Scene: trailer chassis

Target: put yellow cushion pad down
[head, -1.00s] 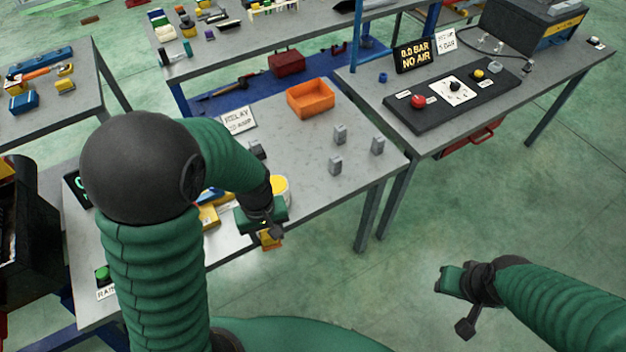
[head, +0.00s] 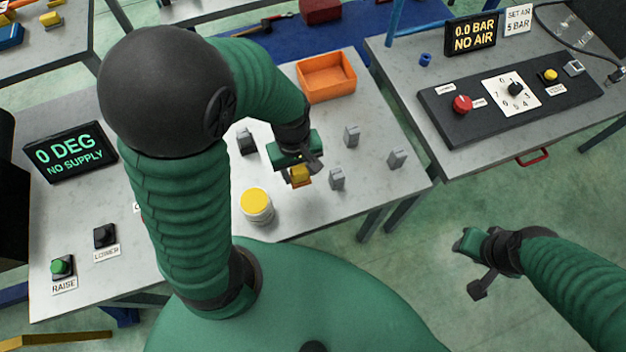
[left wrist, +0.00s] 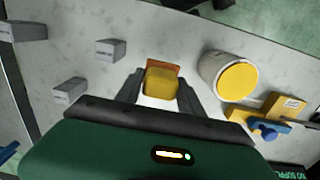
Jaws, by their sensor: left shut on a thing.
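The yellow cushion pad (head: 300,174) has an orange-brown layer on one side. My left gripper (head: 299,168) is shut on it over the grey-white table (head: 285,225). In the left wrist view the pad (left wrist: 161,84) sits between the two dark fingers. I cannot tell how high above the table it is. My right gripper (head: 472,262) hangs over the green floor at the right, away from the tables; its jaw opening is not clear.
A white tub with a yellow top (head: 255,204) stands left of the pad. Several grey blocks, one of them here (head: 351,136), stand around it. An orange bin (head: 326,78) is at the table's back. A control panel (head: 508,98) lies on the right table.

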